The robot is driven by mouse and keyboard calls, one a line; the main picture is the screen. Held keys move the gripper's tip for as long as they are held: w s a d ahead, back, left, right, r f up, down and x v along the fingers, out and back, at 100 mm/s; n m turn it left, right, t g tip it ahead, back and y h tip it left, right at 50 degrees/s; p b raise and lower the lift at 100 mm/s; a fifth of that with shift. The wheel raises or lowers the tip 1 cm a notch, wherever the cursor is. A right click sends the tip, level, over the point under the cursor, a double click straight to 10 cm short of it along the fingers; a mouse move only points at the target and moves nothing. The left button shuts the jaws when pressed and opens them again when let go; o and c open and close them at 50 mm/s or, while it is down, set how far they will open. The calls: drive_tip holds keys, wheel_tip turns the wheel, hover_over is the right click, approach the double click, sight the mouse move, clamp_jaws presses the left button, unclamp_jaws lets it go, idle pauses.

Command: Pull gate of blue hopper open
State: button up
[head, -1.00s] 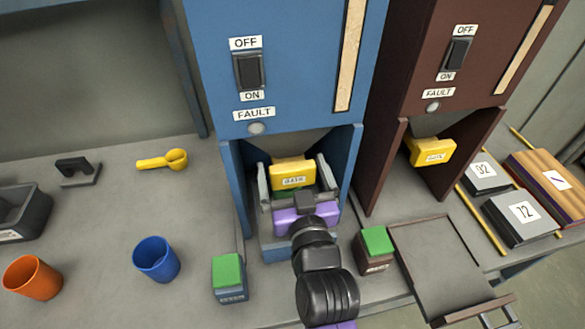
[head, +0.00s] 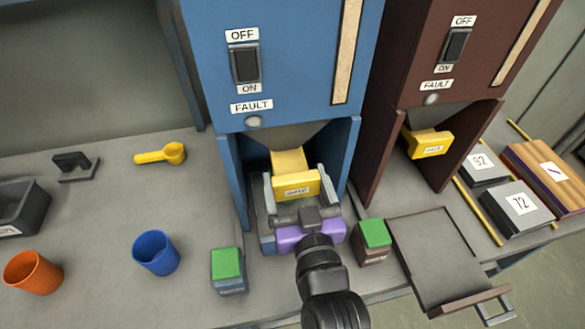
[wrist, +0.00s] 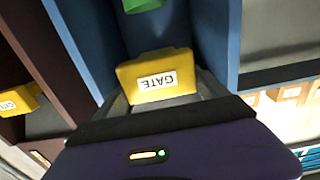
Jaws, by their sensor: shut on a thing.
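The blue hopper (head: 290,55) stands at the back centre, with its switch, a FAULT label and a pale lamp on its front. Its yellow gate (head: 297,184) sticks out forward from under the chute, and its upper plate shows behind the front face. My gripper (head: 299,202) is in front of the hopper opening, its grey fingers on either side of the gate, shut on it. In the wrist view the gate's yellow front (wrist: 155,78) with its GATE label fills the space just beyond my purple gripper body. The exact finger contact is partly hidden.
A brown hopper (head: 425,60) with its own yellow gate (head: 428,145) stands to the right. Green-topped blocks (head: 226,264) flank my gripper. A blue cup (head: 156,253), orange cup (head: 32,272) and yellow scoop (head: 162,154) are left. A grey tray (head: 432,250) lies right.

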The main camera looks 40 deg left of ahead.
sight(297, 188)
drive_tip(key=shift+s+d+f, duration=0.1)
drive_tip(key=o, duration=2)
drive_tip(key=shift+c, duration=0.2)
drive_tip(key=shift+d, duration=0.1)
drive_tip(key=b+v, duration=0.1)
drive_tip(key=v, duration=0.5)
drive_tip(key=shift+s+d, duration=0.15)
drive_tip(key=shift+s, duration=0.05)
drive_tip(key=shift+s+d, duration=0.45)
drive_tip(key=shift+d, duration=0.05)
